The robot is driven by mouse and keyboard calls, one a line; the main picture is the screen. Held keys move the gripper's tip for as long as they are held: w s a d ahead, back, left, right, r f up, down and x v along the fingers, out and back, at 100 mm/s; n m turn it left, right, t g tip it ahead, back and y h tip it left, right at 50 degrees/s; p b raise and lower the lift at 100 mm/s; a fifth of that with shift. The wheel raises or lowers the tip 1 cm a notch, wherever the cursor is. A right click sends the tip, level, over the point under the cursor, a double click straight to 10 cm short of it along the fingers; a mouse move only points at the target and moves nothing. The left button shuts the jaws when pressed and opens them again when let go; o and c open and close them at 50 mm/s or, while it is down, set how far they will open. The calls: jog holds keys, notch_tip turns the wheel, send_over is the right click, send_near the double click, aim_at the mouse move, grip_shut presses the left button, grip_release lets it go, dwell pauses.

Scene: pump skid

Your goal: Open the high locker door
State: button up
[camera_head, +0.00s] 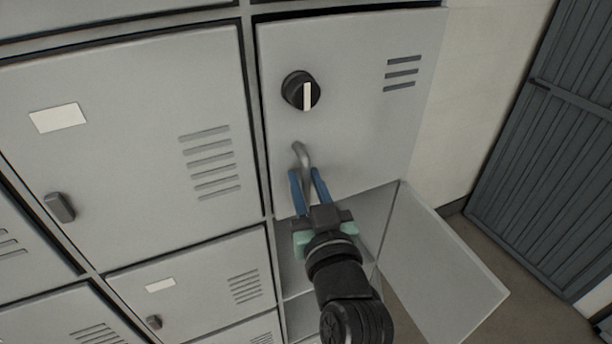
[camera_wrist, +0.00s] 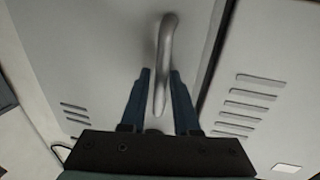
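The high locker door (camera_head: 345,110) is a light grey panel at the upper right in the head view, with a round black knob (camera_head: 300,90) bearing a white bar. A dark gap shows along its top and left edges; I cannot tell whether it is slightly ajar. Its curved metal handle (camera_head: 300,154) sits below the knob and also shows in the wrist view (camera_wrist: 163,50). My gripper (camera_head: 305,172) is open, its blue fingers on either side of the handle. In the wrist view, gaps show between the handle and both fingers (camera_wrist: 160,74).
Below, an open compartment has its door (camera_head: 440,265) swung out to the right, close to my arm. Closed locker doors (camera_head: 130,130) fill the left. A pale wall (camera_head: 485,80) and a dark ribbed metal panel (camera_head: 560,150) stand to the right, with some bare floor (camera_head: 525,300).

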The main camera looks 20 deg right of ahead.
grip_shut()
dwell(1.5)
